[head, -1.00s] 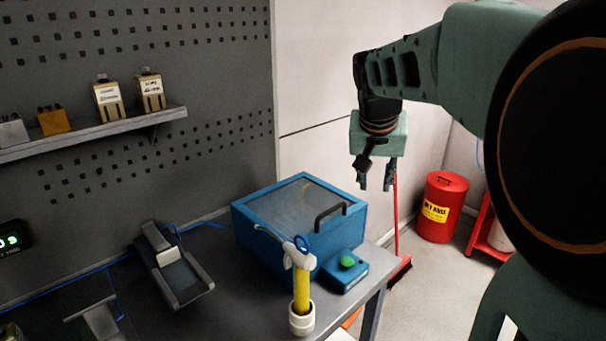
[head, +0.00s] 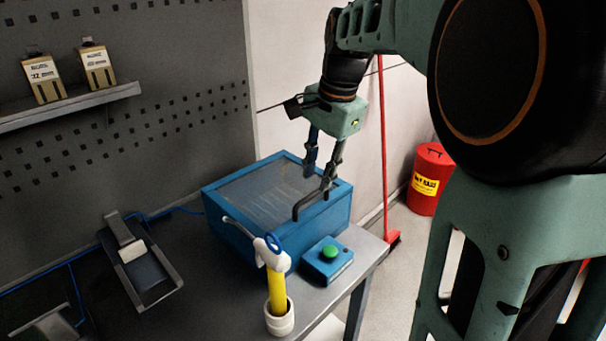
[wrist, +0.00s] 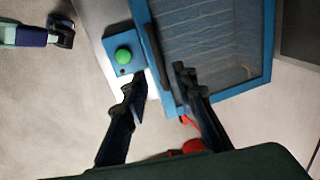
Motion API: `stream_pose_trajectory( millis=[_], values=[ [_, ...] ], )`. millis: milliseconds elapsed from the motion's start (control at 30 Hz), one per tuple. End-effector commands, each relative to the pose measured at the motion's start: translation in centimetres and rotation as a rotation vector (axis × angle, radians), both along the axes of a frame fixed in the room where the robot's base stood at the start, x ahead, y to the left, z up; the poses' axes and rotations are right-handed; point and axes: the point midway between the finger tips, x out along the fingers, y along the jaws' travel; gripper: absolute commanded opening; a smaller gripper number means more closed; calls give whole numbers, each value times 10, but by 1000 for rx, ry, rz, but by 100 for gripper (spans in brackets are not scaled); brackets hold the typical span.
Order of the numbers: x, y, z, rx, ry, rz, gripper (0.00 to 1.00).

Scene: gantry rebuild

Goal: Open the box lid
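The blue box (head: 230,239) stands on the grey workbench with its lid (head: 262,195) shut. The lid has a clear panel in a blue frame and a dark bar handle (head: 322,201) along its right-hand side. In the wrist view the lid (wrist: 210,45) and the handle (wrist: 155,58) lie beyond the fingers. My gripper (head: 321,178) is open and empty, pointing down over the lid close to the handle. In the wrist view my gripper's fingertips (wrist: 157,78) stand apart, with the handle's near end between their lines. I cannot tell whether a finger touches the handle.
A blue button box (head: 328,263) with a green button sits right in front of the box. A yellow-handled hammer (head: 277,290) stands in a white cup (head: 280,318) nearby. A grey device (head: 140,265) lies to the left. A red bin (head: 427,180) stands on the floor.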

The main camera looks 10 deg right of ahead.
Motion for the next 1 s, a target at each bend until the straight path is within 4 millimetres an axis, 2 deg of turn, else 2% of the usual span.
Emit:
stream_pose_trajectory(
  millis=[100,233,633,867,1000],
  values=[
    [2,2,-21,0,3,1,26],
    [5,3,-34,-1,1,0,26],
    [7,4,-41,-2,-1,1,26],
    [7,4,-41,-2,-1,1,1],
    [7,4,-41,-2,-1,1,0]
  ],
)
